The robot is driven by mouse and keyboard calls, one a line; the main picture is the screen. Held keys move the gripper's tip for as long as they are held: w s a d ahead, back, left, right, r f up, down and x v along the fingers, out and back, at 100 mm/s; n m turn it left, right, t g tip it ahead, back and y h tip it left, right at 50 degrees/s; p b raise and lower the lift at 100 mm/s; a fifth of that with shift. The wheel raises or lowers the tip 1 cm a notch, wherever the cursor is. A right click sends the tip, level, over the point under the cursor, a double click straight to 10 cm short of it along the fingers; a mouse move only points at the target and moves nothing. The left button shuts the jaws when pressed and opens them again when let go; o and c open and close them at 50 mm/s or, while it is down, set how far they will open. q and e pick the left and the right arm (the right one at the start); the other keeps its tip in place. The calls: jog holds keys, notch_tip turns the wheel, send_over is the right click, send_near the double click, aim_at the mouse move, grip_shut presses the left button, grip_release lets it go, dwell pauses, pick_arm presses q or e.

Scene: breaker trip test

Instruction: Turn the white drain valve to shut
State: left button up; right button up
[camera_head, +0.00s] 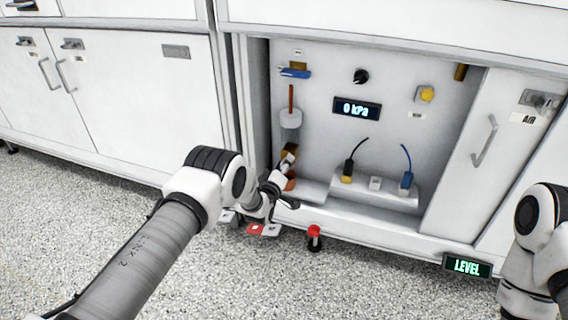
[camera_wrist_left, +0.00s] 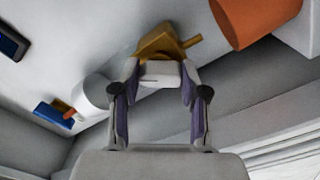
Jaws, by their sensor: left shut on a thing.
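The white drain valve's handle (camera_wrist_left: 160,72) sits on a brass body (camera_wrist_left: 160,45) on the back panel of the open bay. In the left wrist view it lies between the two fingers of my left gripper (camera_wrist_left: 160,98), which is shut on it. In the head view my left gripper (camera_head: 284,170) reaches into the lower left of the bay; the brass body (camera_head: 290,149) shows just above it. The gripper and wrist hide part of the valve there. My right arm shows at the right edge; its gripper is out of view.
Above are a white cylinder (camera_head: 291,119) and a blue-handled valve (camera_head: 295,72). An orange cylinder (camera_wrist_left: 255,18) is close to the gripper. A display (camera_head: 357,109) reads 0 kPa. Plugs with cables stand on a white ledge (camera_head: 390,196). A red-topped object (camera_head: 314,237) stands in front.

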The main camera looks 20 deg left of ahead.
pick_arm(q)
jog(key=shift+n+p, duration=0.4)
jog(key=shift+n, duration=3.4)
jog(key=o, duration=1.1)
jog(key=shift+o, duration=0.2)
jog(key=s, duration=1.2)
jog(key=shift+a, duration=0.25)
